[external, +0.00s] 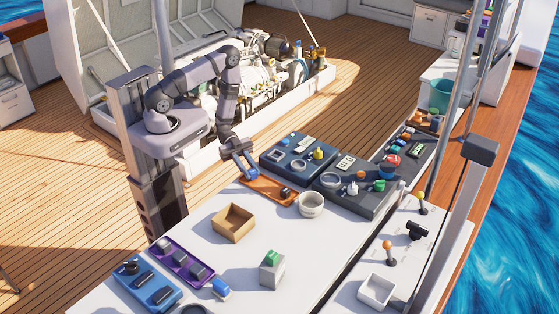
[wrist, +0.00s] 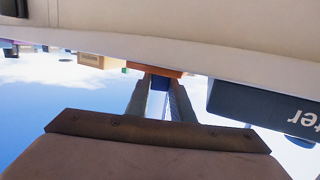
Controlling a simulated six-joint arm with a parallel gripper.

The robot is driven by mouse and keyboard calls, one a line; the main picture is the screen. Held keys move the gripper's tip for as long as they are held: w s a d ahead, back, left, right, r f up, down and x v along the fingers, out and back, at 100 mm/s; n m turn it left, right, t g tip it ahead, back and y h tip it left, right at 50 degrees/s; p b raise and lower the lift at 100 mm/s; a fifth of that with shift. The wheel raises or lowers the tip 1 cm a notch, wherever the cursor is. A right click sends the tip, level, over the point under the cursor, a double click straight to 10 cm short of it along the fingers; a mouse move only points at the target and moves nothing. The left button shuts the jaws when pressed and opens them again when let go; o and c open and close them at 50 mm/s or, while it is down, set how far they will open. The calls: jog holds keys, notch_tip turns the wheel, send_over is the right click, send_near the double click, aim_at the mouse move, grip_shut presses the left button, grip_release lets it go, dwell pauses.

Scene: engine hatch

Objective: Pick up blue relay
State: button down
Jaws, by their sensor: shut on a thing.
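My gripper (external: 243,172) is above the left end of an orange tray (external: 262,189) on the white table. In the wrist view, the two grey fingers (wrist: 158,92) are closed around a narrow blue piece, the blue relay (wrist: 158,102). In the external view the relay is small and partly hidden by the fingers. I cannot tell whether it touches the tray. A dark block (external: 286,192) sits at the tray's right end.
A dark blue panel (external: 290,163) stands behind the tray, and a white round bowl (external: 311,204) is to its right. An open cardboard-coloured box (external: 233,223) is in front. A purple tray (external: 180,262) lies front left. Bare table lies around the box.

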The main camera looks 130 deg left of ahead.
jog(key=shift+r+p, duration=0.55)
jog(key=shift+r, duration=0.3)
notch_tip(320, 180, up, 2)
jog(key=shift+p, duration=0.9)
jog(key=f+v, duration=0.2)
jog(key=v, duration=1.5)
jog(key=shift+s+a+f, duration=0.35)
jog(key=shift+s+f, duration=0.15)
jog(key=shift+f, duration=0.25)
jog(key=shift+w+d, duration=0.1)
